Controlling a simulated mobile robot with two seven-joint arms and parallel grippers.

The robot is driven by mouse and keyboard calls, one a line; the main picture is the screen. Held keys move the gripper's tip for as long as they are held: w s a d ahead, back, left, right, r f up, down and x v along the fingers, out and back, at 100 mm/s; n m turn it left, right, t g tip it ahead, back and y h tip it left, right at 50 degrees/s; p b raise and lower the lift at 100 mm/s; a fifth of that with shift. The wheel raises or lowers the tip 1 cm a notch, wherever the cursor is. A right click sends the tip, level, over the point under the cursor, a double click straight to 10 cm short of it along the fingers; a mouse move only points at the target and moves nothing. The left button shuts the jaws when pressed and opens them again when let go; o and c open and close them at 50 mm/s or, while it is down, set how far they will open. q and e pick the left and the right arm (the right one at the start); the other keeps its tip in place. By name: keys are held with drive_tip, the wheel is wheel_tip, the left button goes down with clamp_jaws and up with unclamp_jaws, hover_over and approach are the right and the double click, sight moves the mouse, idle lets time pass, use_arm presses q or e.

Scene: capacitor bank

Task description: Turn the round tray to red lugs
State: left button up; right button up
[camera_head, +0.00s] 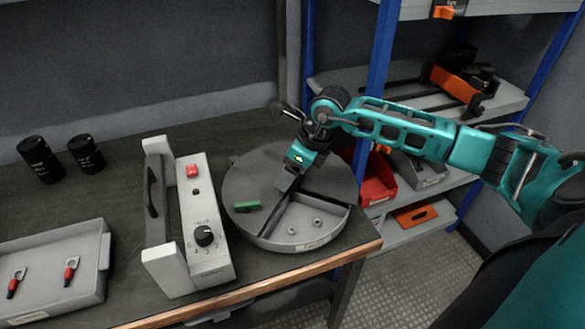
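The round grey tray (256,181) sits on the dark bench near its right front corner. A dark cover hides most of it. One wedge-shaped opening at the front right shows a compartment (300,226) with a few small grey ring-like parts and a label on the rim. No red lugs show in the opening. My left gripper is not in view.
A grey control box (207,225) with a red button and black knob stands close left of the tray. A grey bin (60,265) with two red-sleeved lugs is front left. Two black cylinders (40,159) stand behind. Blue-post shelves with a red bin (377,181) are at right.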

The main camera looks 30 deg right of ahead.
clamp_jaws()
idle(0.6)
